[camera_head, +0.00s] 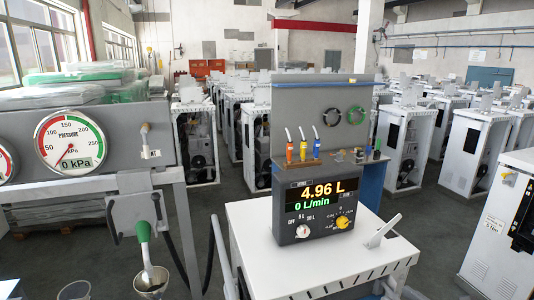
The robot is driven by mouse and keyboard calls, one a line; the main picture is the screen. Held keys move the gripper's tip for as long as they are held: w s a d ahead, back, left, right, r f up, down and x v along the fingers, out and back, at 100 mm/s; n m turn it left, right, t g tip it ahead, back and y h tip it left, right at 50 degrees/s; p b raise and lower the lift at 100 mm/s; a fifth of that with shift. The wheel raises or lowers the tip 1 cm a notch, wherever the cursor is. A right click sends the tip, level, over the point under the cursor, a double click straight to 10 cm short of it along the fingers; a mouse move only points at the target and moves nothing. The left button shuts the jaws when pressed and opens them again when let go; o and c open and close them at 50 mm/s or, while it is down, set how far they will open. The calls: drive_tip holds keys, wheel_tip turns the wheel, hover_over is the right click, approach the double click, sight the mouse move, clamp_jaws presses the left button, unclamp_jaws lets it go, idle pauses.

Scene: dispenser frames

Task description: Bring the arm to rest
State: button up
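My gripper is not in view. My arm cannot be made out with certainty either. A dark dispenser unit (314,207) stands on a white cabinet top (300,272). Its display reads 4.96 L and 0 L/min, with a white knob and a yellow knob below. At the left, a green-handled nozzle (143,232) hangs on a grey frame, its spout pointing down into a small cup (152,281). A round pressure gauge (71,140) on the frame reads 0 kPa.
A white angled lever (384,231) stands on the cabinet's right side. Rows of white cabinets fill the hall. Bare floor (415,213) lies to the right.

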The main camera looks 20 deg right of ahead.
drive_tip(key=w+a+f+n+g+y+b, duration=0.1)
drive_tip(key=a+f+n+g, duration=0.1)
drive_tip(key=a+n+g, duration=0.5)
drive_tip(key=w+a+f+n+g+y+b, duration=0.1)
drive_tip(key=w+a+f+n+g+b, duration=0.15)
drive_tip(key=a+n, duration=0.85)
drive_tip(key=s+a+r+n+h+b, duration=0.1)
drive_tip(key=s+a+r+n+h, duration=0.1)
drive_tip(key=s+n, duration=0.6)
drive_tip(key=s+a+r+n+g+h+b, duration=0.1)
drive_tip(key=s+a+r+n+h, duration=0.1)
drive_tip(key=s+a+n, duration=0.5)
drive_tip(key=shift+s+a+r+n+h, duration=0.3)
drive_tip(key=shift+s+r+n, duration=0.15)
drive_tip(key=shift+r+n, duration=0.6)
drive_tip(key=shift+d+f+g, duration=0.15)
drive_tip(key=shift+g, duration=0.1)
